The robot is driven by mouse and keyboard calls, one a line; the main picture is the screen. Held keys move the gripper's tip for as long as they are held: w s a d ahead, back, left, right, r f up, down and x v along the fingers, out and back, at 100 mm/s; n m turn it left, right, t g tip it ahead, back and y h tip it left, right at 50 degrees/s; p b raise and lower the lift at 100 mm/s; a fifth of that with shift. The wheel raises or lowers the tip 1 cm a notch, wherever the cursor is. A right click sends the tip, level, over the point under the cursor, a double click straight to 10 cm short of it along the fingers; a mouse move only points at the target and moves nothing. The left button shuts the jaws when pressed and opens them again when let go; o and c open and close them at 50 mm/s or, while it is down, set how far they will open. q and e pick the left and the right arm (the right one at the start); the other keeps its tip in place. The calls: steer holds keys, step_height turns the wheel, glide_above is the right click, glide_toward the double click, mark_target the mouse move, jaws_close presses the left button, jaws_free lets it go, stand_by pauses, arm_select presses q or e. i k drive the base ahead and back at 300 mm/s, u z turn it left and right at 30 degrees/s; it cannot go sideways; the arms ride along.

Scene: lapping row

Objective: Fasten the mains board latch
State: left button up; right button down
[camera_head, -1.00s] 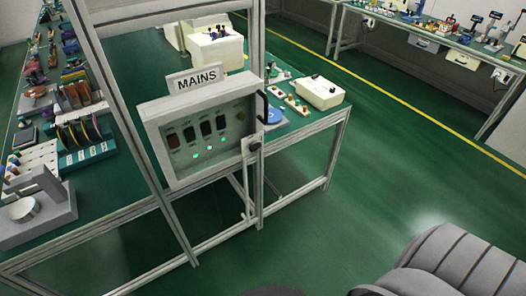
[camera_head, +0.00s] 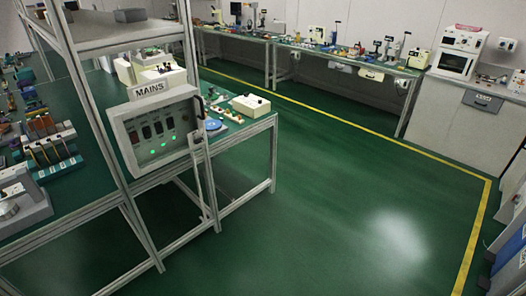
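The mains board (camera_head: 121,133) is a pale grey box with a window on its front. It is fixed to the bench frame left of centre, under a white MAINS sign (camera_head: 150,89). Dark switches and several green lights show behind the window. A black handle (camera_head: 200,107) stands on its right edge. Below the handle, a grey latch piece (camera_head: 197,139) with a dark knob sits at that edge. It is too small to tell whether the latch is fastened. Neither of my grippers is in view.
A green-topped bench (camera_head: 250,124) with a cream box (camera_head: 250,105) extends right of the board. Tools and racks fill the left bench. Open green floor (camera_head: 320,190) lies to the right, bounded by a yellow line (camera_head: 350,121). Equipment stands at the far right.

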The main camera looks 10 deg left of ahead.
mark_target(197, 140)
steer(key=z, duration=0.8)
steer(key=i, duration=1.85)
steer(key=u, duration=1.1)
steer(key=i, duration=1)
steer(key=u, duration=0.95)
